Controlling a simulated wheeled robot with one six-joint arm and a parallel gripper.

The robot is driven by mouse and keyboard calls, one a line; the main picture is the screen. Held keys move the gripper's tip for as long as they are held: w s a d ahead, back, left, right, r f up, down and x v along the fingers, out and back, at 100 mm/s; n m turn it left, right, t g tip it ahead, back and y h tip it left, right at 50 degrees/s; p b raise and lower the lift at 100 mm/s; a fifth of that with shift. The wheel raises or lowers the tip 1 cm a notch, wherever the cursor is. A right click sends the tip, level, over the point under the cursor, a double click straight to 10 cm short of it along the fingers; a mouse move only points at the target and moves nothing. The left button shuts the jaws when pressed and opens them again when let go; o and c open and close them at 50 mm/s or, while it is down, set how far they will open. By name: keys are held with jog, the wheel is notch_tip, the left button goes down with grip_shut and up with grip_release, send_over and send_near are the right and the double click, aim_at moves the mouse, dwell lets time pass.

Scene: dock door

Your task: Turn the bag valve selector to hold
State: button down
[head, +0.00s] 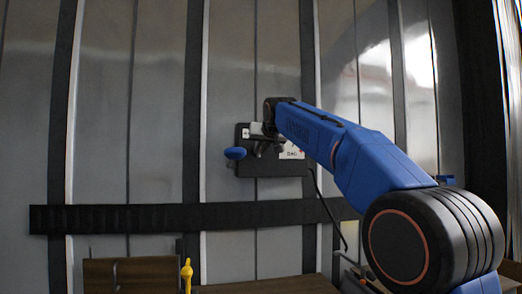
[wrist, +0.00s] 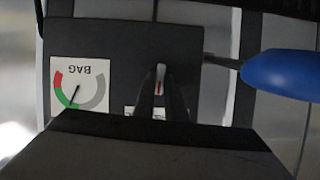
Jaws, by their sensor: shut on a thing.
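The black valve panel (head: 270,170) is fixed to the ribbed wall in the head view, and its dark face (wrist: 120,40) fills the upper middle of the wrist view. My gripper (wrist: 160,88) is shut on the bag valve selector (wrist: 160,76), a small pale piece with a red line between the two fingers. Most of the selector is hidden by the fingers. In the head view my gripper (head: 262,147) is in front of the panel. The BAG gauge (wrist: 80,88) appears upside down, with red, green and grey arcs and a dark needle. A white label is mostly hidden, so the marked positions cannot be read.
A blue handle (wrist: 280,74) on a metal stem juts from the panel's side; it also shows in the head view (head: 235,153). A black strap (head: 120,218) crosses the wall below. A yellow object (head: 187,274) stands beside wooden boards (head: 140,274).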

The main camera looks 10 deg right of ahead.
jog(key=shift+n, duration=0.3)
dwell(0.4)
jog(key=c, duration=1.8)
grip_release()
jog(key=v, duration=1.7)
jog(key=shift+s+a+r, duration=0.15)
jog(key=shift+a, duration=0.15)
jog(key=s+d+f+g, duration=0.2)
jog(key=s+f, duration=1.1)
jog(key=f, duration=0.7)
jog(key=s+d+f+g, duration=0.3)
jog(key=s+f, duration=1)
jog(key=f, duration=0.7)
jog(key=s+d+f+g, duration=0.2)
jog(key=s+f+g, duration=0.1)
jog(key=s+f, duration=1.1)
notch_tip(320, 180, down, 6)
jog(key=shift+d+f+g, duration=0.1)
jog(key=shift+d+g, duration=0.2)
jog(key=shift+g, duration=0.1)
